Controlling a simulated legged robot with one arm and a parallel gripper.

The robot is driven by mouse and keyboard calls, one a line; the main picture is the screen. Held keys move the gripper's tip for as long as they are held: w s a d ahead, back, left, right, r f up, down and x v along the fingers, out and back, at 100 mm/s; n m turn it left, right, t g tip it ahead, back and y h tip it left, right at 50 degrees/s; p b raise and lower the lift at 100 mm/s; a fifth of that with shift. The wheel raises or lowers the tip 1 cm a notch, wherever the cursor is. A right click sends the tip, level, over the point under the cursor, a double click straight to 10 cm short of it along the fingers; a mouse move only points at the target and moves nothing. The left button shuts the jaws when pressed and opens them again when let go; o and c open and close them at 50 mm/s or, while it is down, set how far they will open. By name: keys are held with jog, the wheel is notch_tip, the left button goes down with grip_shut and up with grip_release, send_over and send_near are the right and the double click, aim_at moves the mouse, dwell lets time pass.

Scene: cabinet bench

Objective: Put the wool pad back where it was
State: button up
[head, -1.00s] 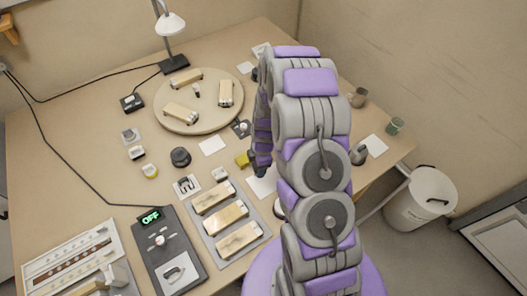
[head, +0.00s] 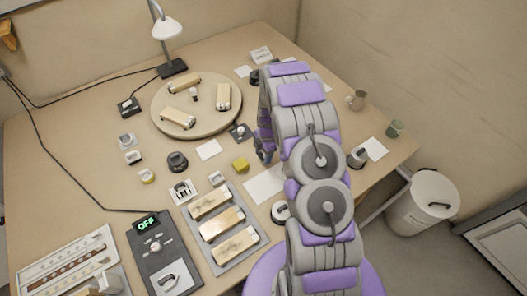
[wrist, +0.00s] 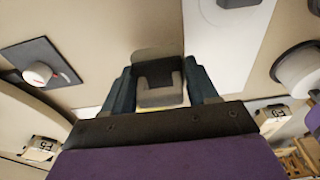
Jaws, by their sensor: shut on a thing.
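My gripper (wrist: 165,88) is shut on a small grey block with a flat, paler plate behind it, which I take to be the wool pad (wrist: 160,92). The block sits between the two dark teal fingers. In the head view my gripper (head: 264,156) hangs over the bench, just right of a yellow block and beyond a white sheet (head: 265,186). The held pad is hard to make out there. The white sheet also shows in the wrist view (wrist: 228,35). I cannot tell how high the pad is above the bench.
A round board (head: 160,124) with wooden blocks lies at the upper left. A dark plate with a knob (head: 240,132) and the yellow block (head: 240,165) are close left of my gripper. A grey tray (head: 251,219) of wooden blocks lies nearer.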

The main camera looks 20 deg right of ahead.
jog(key=shift+w+d+f, duration=0.15)
jog(key=shift+w+d, duration=0.15)
jog(key=shift+w, duration=0.3)
jog(key=shift+w+d+f, duration=0.1)
jog(key=shift+w+d, duration=0.15)
jog(key=shift+w, duration=0.35)
jog(key=shift+w+a+r+b, duration=0.1)
jog(key=shift+w+b, duration=0.2)
jog(key=shift+w, duration=0.5)
jog(key=f, duration=0.2)
jog(key=f+b, duration=0.1)
jog(key=f, duration=0.1)
jog(key=shift+d, duration=0.35)
jog(key=shift+s+r, duration=0.1)
jog(key=shift+r, duration=0.05)
jog(key=shift+a, duration=0.15)
jog(key=o, duration=1.2)
jog(key=shift+a, duration=0.1)
jog(key=shift+c, duration=0.2)
jog(key=shift+o, duration=0.2)
jog(key=shift+d, duration=0.2)
